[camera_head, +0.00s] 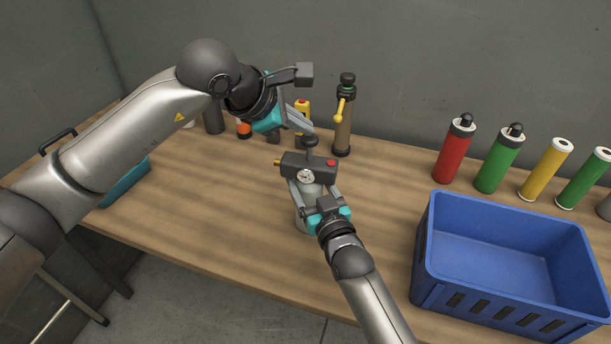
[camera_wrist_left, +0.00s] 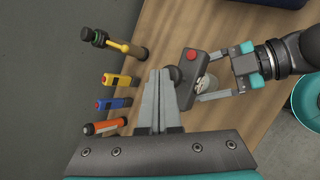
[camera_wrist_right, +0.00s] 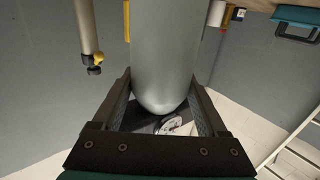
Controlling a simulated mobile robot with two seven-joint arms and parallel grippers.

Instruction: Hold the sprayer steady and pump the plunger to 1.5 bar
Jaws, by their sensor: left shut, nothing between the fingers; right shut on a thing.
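The sprayer has a grey tank (camera_head: 303,218) and a dark head (camera_head: 293,165) with a round gauge (camera_head: 306,177), a red button and a brass nozzle. It stands upright on the wooden table. Its round black plunger knob (camera_head: 311,141) shows on top of the head. My left gripper (camera_head: 308,131) is shut and empty, its fingertips right by the knob; whether they touch it I cannot tell. In the left wrist view the knob (camera_wrist_left: 175,73) is just beside the fingertips. My right gripper (camera_head: 314,188) is shut around the tank, which fills the right wrist view (camera_wrist_right: 165,50). The gauge reading is too small to read.
A blue crate (camera_head: 432,262) stands at the front right. Red (camera_head: 453,152), green (camera_head: 498,162) and yellow (camera_head: 543,172) canisters line the back right. A brown cylinder with a yellow handle (camera_head: 343,130) stands behind the sprayer. A teal container (camera_head: 126,184) is at the left.

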